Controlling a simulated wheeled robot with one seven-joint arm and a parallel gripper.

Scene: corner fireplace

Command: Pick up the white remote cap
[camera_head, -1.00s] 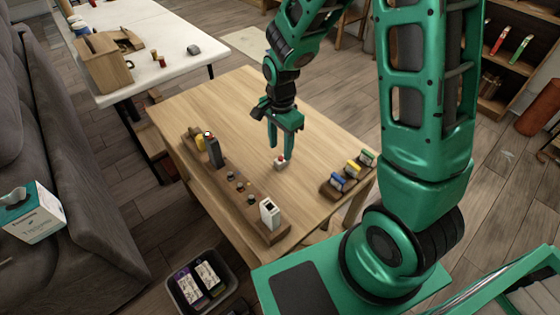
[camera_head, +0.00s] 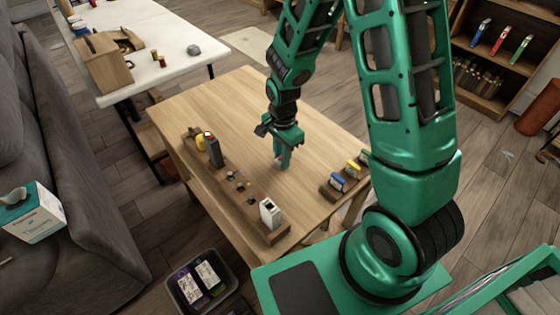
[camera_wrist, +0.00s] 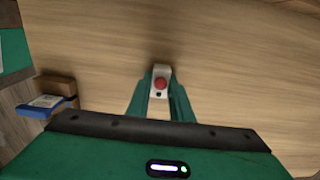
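The white remote cap (camera_wrist: 161,72) is a small pale block with a round red button on its face. In the wrist view it sits between the tips of my two green fingers, which look tight against its sides. My gripper (camera_head: 281,160) points down at the middle of the wooden table (camera_head: 240,110). In the head view the fingers look close together and hide most of the cap. I cannot tell whether the cap still touches the tabletop.
A wooden rack with a white device (camera_head: 269,212) and a dark bottle (camera_head: 213,150) stands along the table's left edge. A small holder with blue and yellow items (camera_head: 338,183) is at right. A dark bin (camera_head: 180,302) is on the floor. The tabletop behind the gripper is clear.

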